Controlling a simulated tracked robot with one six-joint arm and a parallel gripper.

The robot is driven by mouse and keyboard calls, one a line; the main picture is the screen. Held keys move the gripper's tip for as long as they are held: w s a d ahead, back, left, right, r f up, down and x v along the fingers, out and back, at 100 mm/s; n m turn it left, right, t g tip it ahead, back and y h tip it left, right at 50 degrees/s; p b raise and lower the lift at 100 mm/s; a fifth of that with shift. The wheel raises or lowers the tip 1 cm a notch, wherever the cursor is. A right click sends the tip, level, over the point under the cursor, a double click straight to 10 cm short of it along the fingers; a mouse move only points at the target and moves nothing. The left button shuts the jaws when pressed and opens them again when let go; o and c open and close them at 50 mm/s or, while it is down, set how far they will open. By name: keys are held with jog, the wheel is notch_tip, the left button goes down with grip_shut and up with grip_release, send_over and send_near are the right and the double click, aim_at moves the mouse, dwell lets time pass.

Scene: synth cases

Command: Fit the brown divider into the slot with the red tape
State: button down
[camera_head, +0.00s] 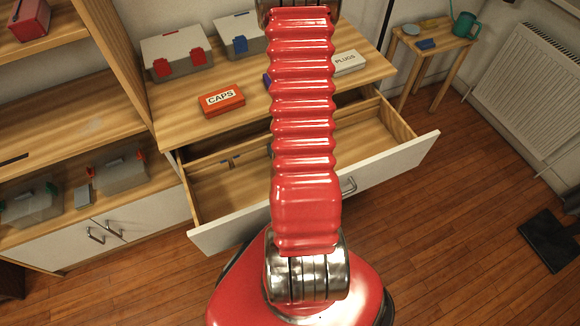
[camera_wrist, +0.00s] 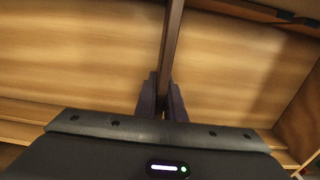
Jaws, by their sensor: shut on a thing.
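In the wrist view my gripper (camera_wrist: 163,97) is shut on the brown divider (camera_wrist: 173,38), a thin dark brown strip standing on edge and running away from the jaws to the top of the picture. Pale wood lies behind it on both sides. In the head view the gripper and divider are hidden; my red arm covers the middle of the open drawer (camera_head: 385,171). A small dark slot fitting (camera_head: 232,160) shows on the drawer's left inner side. I cannot make out red tape in either view. Whether the divider touches any slot cannot be told.
Dark fittings (camera_wrist: 284,15) sit on a wooden edge in the upper right of the wrist view. On the top above the drawer are a red CAPS box (camera_head: 221,100), a PLUGS box (camera_head: 348,62) and grey cases (camera_head: 177,52). The drawer's right part looks empty.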

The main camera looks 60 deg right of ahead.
jog(key=shift+f, duration=0.1)
jog(key=c, duration=1.8)
grip_release()
jog(key=shift+c, duration=0.2)
jog(key=shift+r, duration=6.15)
